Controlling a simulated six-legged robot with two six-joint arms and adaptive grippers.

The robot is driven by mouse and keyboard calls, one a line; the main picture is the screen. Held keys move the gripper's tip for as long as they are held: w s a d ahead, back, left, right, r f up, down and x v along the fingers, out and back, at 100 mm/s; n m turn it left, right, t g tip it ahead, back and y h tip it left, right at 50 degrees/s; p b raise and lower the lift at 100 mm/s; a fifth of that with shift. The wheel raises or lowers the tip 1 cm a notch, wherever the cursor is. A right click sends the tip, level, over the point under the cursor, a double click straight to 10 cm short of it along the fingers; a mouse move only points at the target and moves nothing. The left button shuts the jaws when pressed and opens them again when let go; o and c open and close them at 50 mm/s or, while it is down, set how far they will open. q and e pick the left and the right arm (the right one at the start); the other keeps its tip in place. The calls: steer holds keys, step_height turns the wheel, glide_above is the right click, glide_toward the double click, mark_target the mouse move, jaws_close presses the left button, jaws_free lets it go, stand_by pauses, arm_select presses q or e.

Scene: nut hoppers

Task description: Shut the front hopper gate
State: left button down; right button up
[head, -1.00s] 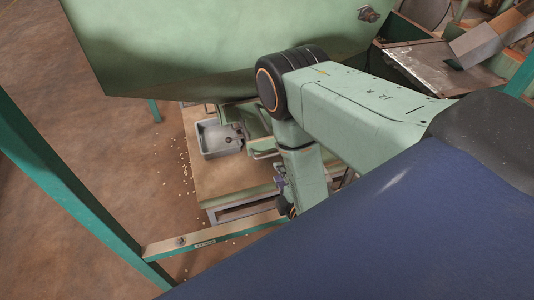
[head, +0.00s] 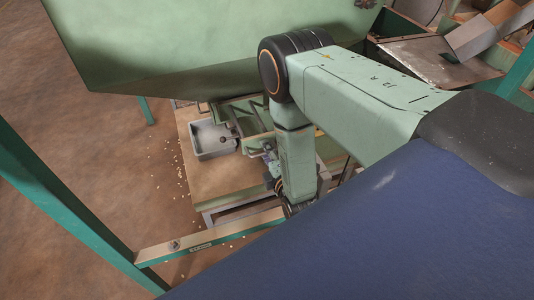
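The large green hopper (head: 190,45) fills the top of the head view. Under its lower edge is a pale green gate assembly (head: 240,112) with rails and a small dark round knob or bolt; part of it is hidden by my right arm. I cannot tell how far the gate is open. My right gripper (head: 268,157) is small and partly hidden below my forearm. It is beside the gate rails, close to them; contact and finger opening cannot be made out. My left gripper is not in view.
A grey metal tray (head: 213,151) sits under the hopper on a wooden stand (head: 195,178). Small nuts are scattered on the brown floor to its left. A green post (head: 62,210) and a low crossbar (head: 210,238) stand in front. Metal chutes (head: 430,55) are at upper right.

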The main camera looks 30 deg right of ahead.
jaws_close()
